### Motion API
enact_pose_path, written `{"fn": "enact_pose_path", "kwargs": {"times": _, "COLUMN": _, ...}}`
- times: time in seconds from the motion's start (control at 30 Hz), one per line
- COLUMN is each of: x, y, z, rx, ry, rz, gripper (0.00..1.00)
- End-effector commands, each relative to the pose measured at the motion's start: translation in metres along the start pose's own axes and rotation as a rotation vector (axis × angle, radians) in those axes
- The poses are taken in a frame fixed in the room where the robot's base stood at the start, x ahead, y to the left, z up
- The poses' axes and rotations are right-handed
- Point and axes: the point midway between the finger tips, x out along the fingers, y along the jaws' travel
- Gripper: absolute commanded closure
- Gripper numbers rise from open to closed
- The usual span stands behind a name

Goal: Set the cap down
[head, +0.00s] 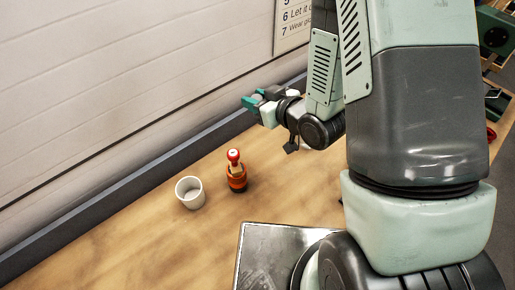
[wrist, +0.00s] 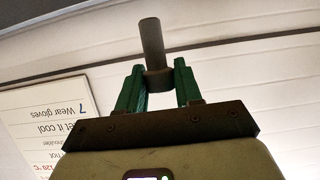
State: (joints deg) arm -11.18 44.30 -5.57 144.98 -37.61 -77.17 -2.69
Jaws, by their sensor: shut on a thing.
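My gripper (head: 254,101) is raised above the back of the bench and points left towards the wall. In the wrist view its two green fingers (wrist: 159,86) are shut on the cap (wrist: 152,45), a dark grey piece with a narrow round stem and a wider collar between the fingertips. The cap is clear of any surface. In the head view the cap is too small to make out well between the teal fingers.
A white cup (head: 190,193) and an orange-brown bottle-like thing with a red top (head: 235,170) stand side by side on the wooden bench (head: 130,235). A metal plate (head: 262,250) lies in front. A sign (head: 293,25) hangs on the wall. The bench's left part is clear.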

Motion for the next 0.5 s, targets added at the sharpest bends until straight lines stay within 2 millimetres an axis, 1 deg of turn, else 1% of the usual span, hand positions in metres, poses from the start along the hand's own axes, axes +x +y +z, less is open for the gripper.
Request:
{"fn": "enact_pose_path", "kwargs": {"times": 0.1, "x": 0.006, "y": 0.000, "z": 0.015, "rx": 0.003, "ry": -0.005, "rz": -0.001, "gripper": 0.95}}
{"fn": "enact_pose_path", "kwargs": {"times": 0.23, "x": 0.010, "y": 0.001, "z": 0.026, "rx": 0.002, "ry": -0.004, "rz": 0.002, "gripper": 0.95}}
{"fn": "enact_pose_path", "kwargs": {"times": 0.33, "x": 0.015, "y": 0.001, "z": 0.038, "rx": 0.003, "ry": -0.004, "rz": 0.002, "gripper": 0.95}}
{"fn": "enact_pose_path", "kwargs": {"times": 0.5, "x": 0.021, "y": 0.001, "z": 0.051, "rx": 0.003, "ry": -0.003, "rz": 0.002, "gripper": 0.95}}
